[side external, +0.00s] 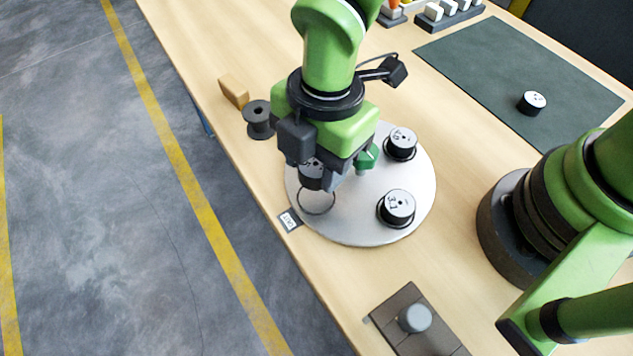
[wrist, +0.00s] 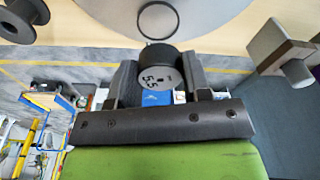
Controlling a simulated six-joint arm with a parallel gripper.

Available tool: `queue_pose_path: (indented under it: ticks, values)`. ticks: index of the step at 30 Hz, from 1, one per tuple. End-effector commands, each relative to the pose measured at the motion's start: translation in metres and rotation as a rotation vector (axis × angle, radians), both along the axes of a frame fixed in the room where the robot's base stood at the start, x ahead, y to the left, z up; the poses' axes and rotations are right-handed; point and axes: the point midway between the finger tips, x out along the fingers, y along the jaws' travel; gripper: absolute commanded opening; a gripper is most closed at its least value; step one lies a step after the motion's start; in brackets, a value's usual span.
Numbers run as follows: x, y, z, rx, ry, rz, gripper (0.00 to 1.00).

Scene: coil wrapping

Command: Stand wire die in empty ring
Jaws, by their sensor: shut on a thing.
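My gripper (side external: 322,182) is shut on a dark round wire die (wrist: 160,55) with a grey face that seems to read 5.5. In the side view the held die (side external: 311,173) is partly covered by my gripper. The empty ring (side external: 316,215) is a thin dark hoop lying on the round light-grey plate (side external: 350,232), near its left edge. The held die is just above and behind the ring in the side view, apart from it. In the wrist view the ring (wrist: 158,39) shows just beyond the die; their height gap is hard to tell.
Two other white-topped dies, one at the back (side external: 402,140) and one at the front right (side external: 397,205), stand in rings on the plate. Another die (side external: 532,102) is on the dark mat (side external: 480,60). A black spool (side external: 258,118), wooden block (side external: 233,92) and grey-knobbed fixture (side external: 415,318) stand around.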

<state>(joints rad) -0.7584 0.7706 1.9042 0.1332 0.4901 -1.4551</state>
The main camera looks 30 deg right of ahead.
Motion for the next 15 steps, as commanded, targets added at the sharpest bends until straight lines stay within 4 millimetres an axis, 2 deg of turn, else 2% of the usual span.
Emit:
queue_pose_path:
  ticks: [10, 15]
  values:
    - [0.000, -0.001, -0.047, -0.002, 0.002, -0.005, 0.13]
    - [0.001, 0.000, -0.058, 0.001, -0.002, -0.004, 0.13]
